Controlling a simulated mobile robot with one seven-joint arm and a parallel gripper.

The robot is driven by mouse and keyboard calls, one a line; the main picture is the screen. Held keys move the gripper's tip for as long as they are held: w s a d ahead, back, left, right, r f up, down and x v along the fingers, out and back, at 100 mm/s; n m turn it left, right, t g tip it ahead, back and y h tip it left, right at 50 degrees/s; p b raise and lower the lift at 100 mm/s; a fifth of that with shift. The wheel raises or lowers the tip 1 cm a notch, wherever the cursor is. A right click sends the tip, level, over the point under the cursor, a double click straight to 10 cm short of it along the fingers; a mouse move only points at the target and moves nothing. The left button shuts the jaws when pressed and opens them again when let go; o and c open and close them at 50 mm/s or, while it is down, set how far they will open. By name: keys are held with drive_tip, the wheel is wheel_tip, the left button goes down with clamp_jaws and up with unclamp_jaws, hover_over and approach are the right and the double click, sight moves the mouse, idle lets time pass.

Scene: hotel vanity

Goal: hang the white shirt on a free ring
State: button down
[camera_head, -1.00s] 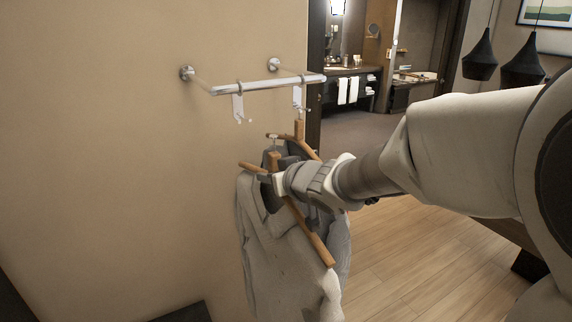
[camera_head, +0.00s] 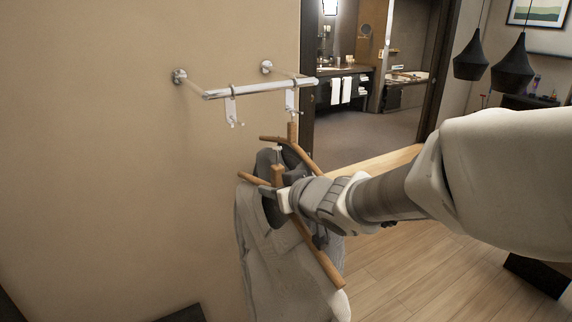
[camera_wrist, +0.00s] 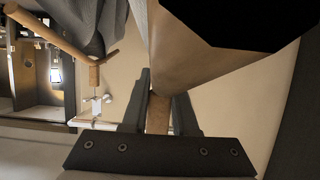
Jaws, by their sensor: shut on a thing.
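The white shirt (camera_head: 275,265) hangs from a wooden hanger (camera_head: 318,255), below and in front of the wall rail. My gripper (camera_head: 279,190) is shut on the neck of this hanger; in the wrist view the neck (camera_wrist: 158,113) stands between the fingers. The left ring (camera_head: 231,108), with a pale hook plate, carries nothing. The right ring (camera_head: 291,97) has a second wooden hanger (camera_head: 292,132) below it, with a dark grey garment (camera_head: 265,160) partly behind my gripper and the shirt. The second hanger (camera_wrist: 45,35) also shows at left in the wrist view.
The chrome rail (camera_head: 258,88) stands out from the beige wall (camera_head: 100,130) on two mounts. A doorway with a dark frame is just right of it. Wooden floor (camera_head: 420,265) lies open at lower right. Black pendant lamps (camera_head: 511,67) hang at far right.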

drive_tip(key=shift+s+d+p, duration=0.2)
drive_tip(key=shift+s+d, duration=0.2)
drive_tip(key=shift+s, duration=0.2)
drive_tip(key=shift+s+d+p, duration=0.15)
drive_tip(key=shift+s+d, duration=0.2)
drive_tip(key=shift+s, duration=0.2)
drive_tip(key=shift+w, duration=0.15)
